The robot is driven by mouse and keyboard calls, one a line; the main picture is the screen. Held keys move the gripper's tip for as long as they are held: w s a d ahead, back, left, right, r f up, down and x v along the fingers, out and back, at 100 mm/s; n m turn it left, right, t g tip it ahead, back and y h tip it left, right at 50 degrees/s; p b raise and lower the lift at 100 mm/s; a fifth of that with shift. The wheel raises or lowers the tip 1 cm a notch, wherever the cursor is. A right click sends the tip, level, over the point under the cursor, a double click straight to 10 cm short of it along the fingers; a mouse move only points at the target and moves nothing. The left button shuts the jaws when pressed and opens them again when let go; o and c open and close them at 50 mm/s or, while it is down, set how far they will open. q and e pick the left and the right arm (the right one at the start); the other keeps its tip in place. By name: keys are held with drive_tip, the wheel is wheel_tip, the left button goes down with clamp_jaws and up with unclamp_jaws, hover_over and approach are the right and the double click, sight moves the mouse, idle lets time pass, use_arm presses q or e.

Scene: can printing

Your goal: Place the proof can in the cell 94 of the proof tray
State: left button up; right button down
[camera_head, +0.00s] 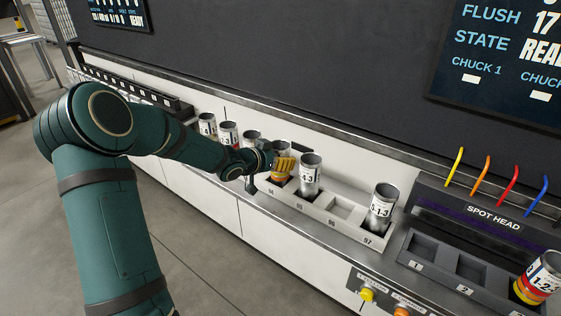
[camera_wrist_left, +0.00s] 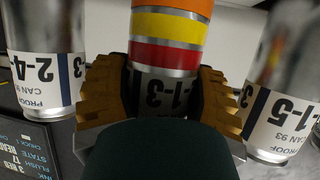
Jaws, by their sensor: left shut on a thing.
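My left gripper (camera_head: 283,166) is shut on the proof can (camera_head: 278,179), which has orange, yellow and red bands. It is at the cell marked 94 of the proof tray (camera_head: 312,210). Whether the can rests on the cell floor cannot be seen. In the left wrist view the fingers grip both sides of the can (camera_wrist_left: 166,55). Cell 95 holds a can (camera_head: 310,177), cell 96 (camera_head: 340,212) is empty, and cell 97 holds another can (camera_head: 382,208). My right gripper is not in view.
Several cans, such as one (camera_head: 228,134), stand in a row to the left. In the left wrist view, cans flank the gripper closely at left (camera_wrist_left: 42,60) and right (camera_wrist_left: 283,100). The spot head block (camera_head: 430,250) has empty pockets 1 and 2 and a banded can (camera_head: 541,280) at right.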

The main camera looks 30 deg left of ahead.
use_arm(q)
drive_tip(key=shift+r, duration=0.1)
drive_tip(key=shift+f, duration=0.2)
drive_tip(key=o, duration=0.8)
drive_tip(key=p+v, duration=0.4)
drive_tip(key=v, duration=0.8)
drive_tip(key=shift+r, duration=0.2)
